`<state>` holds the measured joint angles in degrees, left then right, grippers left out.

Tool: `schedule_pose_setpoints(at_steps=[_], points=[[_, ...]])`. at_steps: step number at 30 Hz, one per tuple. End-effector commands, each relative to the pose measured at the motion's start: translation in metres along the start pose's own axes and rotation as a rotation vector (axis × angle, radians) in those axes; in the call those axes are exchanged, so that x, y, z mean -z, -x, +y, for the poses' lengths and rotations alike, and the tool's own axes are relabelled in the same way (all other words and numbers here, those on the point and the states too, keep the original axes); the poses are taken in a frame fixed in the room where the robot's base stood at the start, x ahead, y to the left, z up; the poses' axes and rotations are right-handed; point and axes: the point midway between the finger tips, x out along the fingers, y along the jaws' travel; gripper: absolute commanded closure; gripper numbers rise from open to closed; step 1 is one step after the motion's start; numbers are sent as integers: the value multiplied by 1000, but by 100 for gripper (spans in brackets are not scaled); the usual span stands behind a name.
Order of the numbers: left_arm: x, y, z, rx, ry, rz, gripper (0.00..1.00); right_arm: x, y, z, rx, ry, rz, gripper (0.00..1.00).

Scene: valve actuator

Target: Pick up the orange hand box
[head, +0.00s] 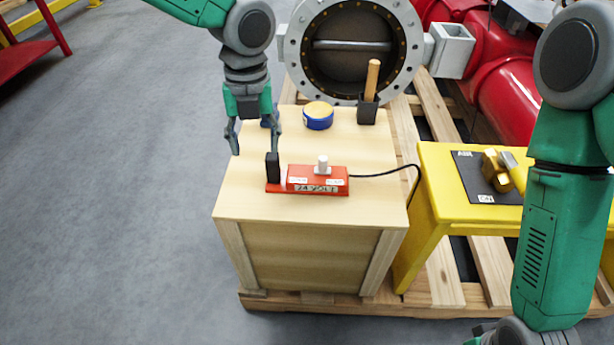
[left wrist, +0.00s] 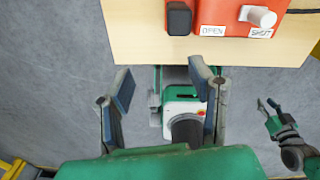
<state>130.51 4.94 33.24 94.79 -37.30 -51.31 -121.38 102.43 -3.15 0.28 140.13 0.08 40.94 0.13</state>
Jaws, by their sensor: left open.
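The orange hand box (head: 338,184) lies on the wooden crate top, with a white knob, a "24 VOLT" label and a black upright grip (head: 272,167) at its left end. In the left wrist view the box (left wrist: 290,24) is at the top right, with "OPEN" and "SHUT" labels beside its white knob. My left gripper (head: 256,142) is open and empty, pointing down just left of and behind the black grip. In the left wrist view its fingers (left wrist: 163,84) are spread below the crate edge. My right gripper (left wrist: 268,106) shows small at the right; its opening is unclear.
A black cable (head: 400,168) runs right from the box. A yellow stand (head: 433,195) is at right, a large grey valve (head: 352,48) behind.

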Motion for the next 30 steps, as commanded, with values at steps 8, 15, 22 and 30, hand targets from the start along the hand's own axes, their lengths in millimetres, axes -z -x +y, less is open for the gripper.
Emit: schedule_pose_setpoints(at_steps=[8,15,22,30], points=[[-20,30,-16,27,-204,-34,52,0,0,0,0,0,0,75],[-21,-11,-19,27,-212,-32,52,0,0,0,0,0,0,75],[-23,-32,-20,28,-212,-35,52,0,0,0,0,0,0,75],[-31,-66,-30,27,-210,-33,52,0,0,0,0,0,0,75]])
